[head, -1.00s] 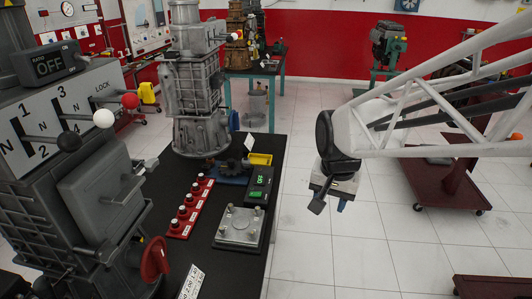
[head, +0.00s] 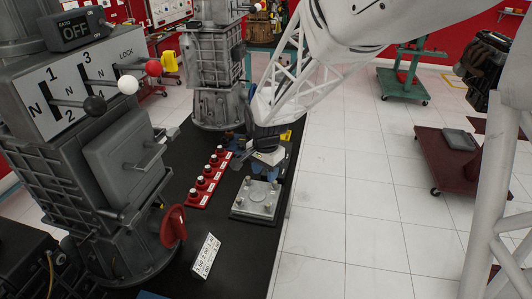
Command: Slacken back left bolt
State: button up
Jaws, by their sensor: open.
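A square metal plate (head: 254,211) with upright bolts near its corners lies on the black bench top. The back left bolt (head: 248,181) stands at the plate's far left corner. My gripper (head: 260,166) is open and empty, just behind and above the plate's far edge. It is near the back left bolt but appears apart from it. My gripper hides part of the bench behind the plate, and its fingertips are small and hard to make out.
A gearbox with levers (head: 105,150) stands at the left, with a red handle (head: 173,226). A white number card (head: 206,256) stands in front.

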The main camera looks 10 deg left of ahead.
jog(key=m, duration=0.1)
send_over(239, 199)
notch_tip(239, 199, down, 7)
jog(key=shift+s+r, duration=0.1)
jog(key=shift+f, duration=0.2)
jog(key=shift+f, duration=3.7)
jog(key=shift+c, duration=0.2)
grip_shut()
